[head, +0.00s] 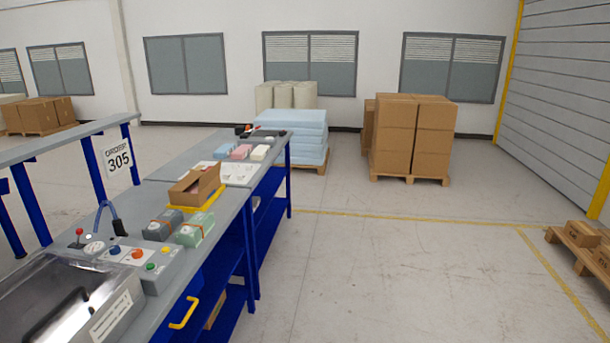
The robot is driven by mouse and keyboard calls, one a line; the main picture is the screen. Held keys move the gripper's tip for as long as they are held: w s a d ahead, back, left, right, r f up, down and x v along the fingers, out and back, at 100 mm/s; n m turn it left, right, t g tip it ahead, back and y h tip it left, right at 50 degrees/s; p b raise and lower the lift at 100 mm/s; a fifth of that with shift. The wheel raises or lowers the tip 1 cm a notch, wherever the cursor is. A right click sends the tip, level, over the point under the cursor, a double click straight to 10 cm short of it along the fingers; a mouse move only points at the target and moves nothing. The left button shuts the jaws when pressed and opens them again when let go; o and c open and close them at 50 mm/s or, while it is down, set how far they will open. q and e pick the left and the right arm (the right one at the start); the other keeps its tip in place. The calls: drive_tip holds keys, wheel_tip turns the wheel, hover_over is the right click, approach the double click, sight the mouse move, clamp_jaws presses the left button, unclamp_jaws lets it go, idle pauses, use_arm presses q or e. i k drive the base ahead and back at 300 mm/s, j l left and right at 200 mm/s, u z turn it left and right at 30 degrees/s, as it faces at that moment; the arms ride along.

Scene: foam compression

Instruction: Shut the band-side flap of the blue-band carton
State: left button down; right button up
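A small open brown carton (195,187) sits on a yellow tray (205,203) in the middle of the workbench (222,220). Its inside shows, so its top is at least partly open. It is too small and far to tell its flaps apart, and I cannot make out a blue band on it. Neither of my grippers is in the head view.
A grey block (160,228) and a green block (193,232), each with an orange strap, lie near the carton. A button panel (135,262) and a metal machine (70,300) fill the near end. Foam pieces (240,152) lie farther back.

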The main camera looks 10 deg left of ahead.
sight(204, 180)
drive_tip(key=i+u, duration=0.45)
drive_tip(key=i+l+u, duration=0.25)
drive_tip(key=i+u, duration=0.2)
drive_tip(key=i+l+u, duration=0.1)
drive_tip(key=u, duration=0.3)
drive_tip(key=i+l+u, duration=0.1)
drive_tip(key=u, duration=0.3)
drive_tip(key=i+l+u, duration=0.1)
drive_tip(key=u, duration=0.25)
drive_tip(key=i+l+u, duration=0.15)
drive_tip(key=l+u, duration=0.15)
drive_tip(key=l, duration=0.2)
drive_tip(key=l+u, duration=0.25)
drive_tip(key=l, duration=0.3)
drive_tip(key=i+l, duration=0.1)
drive_tip(key=l, duration=0.45)
drive_tip(key=i+l+u, duration=0.15)
drive_tip(key=l, duration=0.35)
